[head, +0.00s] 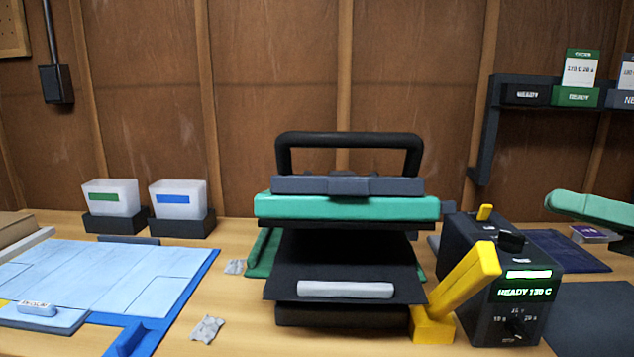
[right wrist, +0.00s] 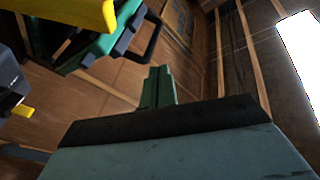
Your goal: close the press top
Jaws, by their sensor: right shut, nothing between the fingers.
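The press stands mid-bench in the head view. Its top (head: 345,207) is teal with a grey upper block and a black loop handle (head: 349,139). The top is raised, with a gap above the black lower plate (head: 340,260). A pale grey bar (head: 345,289) is at the plate's front. My right gripper (head: 552,201) is at the head view's right edge, well right of the press and apart from it. In the right wrist view its green fingers (right wrist: 158,75) are together and empty; the press handle (right wrist: 148,38) shows at upper left. My left gripper is out of view.
A dark control box (head: 500,280) reading READY and a yellow lever (head: 462,288) stand right of the press. A light-blue board (head: 110,275) lies left. Two white bins (head: 110,198) stand behind it. A wall shelf (head: 490,130) is at upper right. Grey scraps (head: 207,328) lie left of the press.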

